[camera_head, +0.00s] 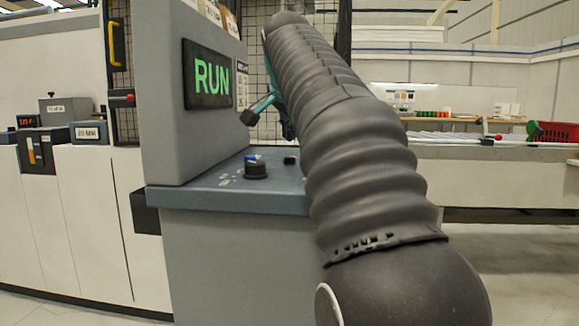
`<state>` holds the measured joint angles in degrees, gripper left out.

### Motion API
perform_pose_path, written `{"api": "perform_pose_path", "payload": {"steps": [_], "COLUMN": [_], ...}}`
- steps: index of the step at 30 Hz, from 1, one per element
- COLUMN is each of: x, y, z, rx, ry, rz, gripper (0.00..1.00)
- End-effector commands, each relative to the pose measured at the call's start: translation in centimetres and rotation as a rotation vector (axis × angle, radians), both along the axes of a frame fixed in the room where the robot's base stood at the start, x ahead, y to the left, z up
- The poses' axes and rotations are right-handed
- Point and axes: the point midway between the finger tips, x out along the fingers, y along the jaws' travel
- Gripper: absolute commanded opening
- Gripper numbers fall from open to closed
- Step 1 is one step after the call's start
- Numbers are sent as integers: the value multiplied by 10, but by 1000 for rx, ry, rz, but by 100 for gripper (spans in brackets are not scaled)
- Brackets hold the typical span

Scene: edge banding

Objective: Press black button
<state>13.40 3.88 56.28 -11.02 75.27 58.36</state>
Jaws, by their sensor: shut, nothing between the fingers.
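A small black button (290,160) sits on the grey console ledge (195,196), just left of my arm. My gripper (250,116) shows as a teal part with a dark tip, left of my grey sleeved arm. It is shut and empty. It appears above the ledge, apart from the button in the picture. Much of the gripper's base and wrist is hidden behind my arm.
A grey panel with a green RUN display (208,75) rises at the ledge's back left. Wire mesh (260,60) stands behind. White machine cabinets (85,215) are at left. A red crate (555,132) rests on a bench at far right.

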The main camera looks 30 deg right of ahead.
Motion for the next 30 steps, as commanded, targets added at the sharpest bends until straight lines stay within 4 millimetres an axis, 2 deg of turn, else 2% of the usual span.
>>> {"api": "perform_pose_path", "payload": {"steps": [1, 7, 30], "x": [-1, 0, 0], "y": [0, 0, 0], "z": [-9, -20, -21], "rx": [0, 0, 0], "ry": [0, 0, 0], "rz": [0, 0, 0], "gripper": [0, 0, 0]}}
